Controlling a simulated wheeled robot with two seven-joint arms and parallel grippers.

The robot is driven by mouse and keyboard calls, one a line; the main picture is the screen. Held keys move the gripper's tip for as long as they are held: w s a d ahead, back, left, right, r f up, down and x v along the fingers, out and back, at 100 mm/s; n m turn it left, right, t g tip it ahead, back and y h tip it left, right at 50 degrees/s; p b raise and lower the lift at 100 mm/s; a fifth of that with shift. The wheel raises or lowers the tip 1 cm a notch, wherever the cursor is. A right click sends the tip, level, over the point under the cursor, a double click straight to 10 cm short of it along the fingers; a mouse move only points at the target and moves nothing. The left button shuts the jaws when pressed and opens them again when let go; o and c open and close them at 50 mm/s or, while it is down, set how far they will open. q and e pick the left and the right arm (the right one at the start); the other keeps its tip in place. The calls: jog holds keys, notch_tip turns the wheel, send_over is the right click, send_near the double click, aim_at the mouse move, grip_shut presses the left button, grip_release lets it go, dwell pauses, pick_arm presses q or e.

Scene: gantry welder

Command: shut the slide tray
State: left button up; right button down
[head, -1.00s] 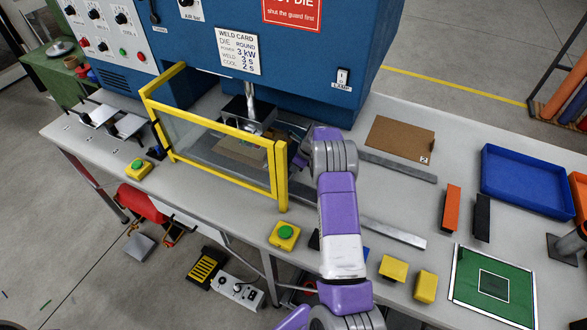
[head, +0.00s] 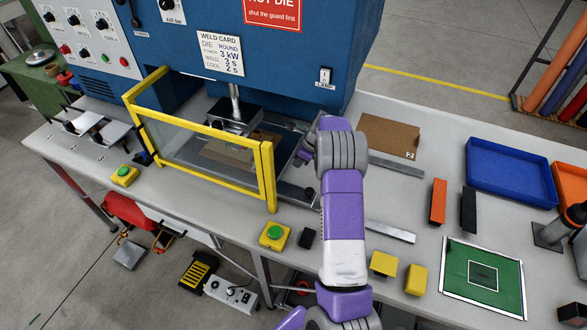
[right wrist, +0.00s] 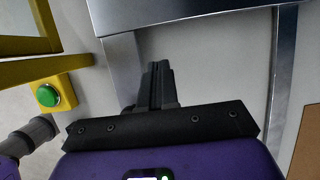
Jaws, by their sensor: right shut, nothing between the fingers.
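The slide tray is a flat grey metal plate (head: 283,172) under the weld head, partly behind the yellow-framed clear guard (head: 268,178). Its near metal edge crosses the top of the right wrist view (right wrist: 180,18). My right gripper (right wrist: 158,66) is shut and empty, with its dark fingers pointing at that edge. In the wrist picture a strip of bench shows between fingertips and edge; contact cannot be seen. In the head view my right gripper is mostly hidden by my purple arm. The left gripper is not in view.
Two metal rails run right from the machine, a back one (head: 397,167) and a front one (head: 392,232). A brown card (head: 390,135) lies behind them. A green-button box (head: 275,235) stands by the guard. A blue bin (head: 510,170) stands at right.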

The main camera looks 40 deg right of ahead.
jog(key=s+d+n+t+h+b, duration=0.3)
jog(key=n+h+b, duration=0.1)
jog(key=n+b, duration=1.7)
jog(key=shift+m+y, duration=0.3)
jog(key=shift+m, duration=0.6)
jog(key=b+x, duration=0.4)
jog(key=x, duration=0.5)
jog(key=shift+w+d+f, duration=0.1)
jog(key=shift+d, duration=0.05)
jog(key=w, duration=0.1)
jog(key=w+a+b, duration=0.1)
jog(key=w, duration=0.1)
jog(key=shift+a+f, duration=0.1)
jog(key=shift+a, duration=0.05)
jog(key=shift+w+a, duration=0.1)
jog(key=shift+w, duration=0.35)
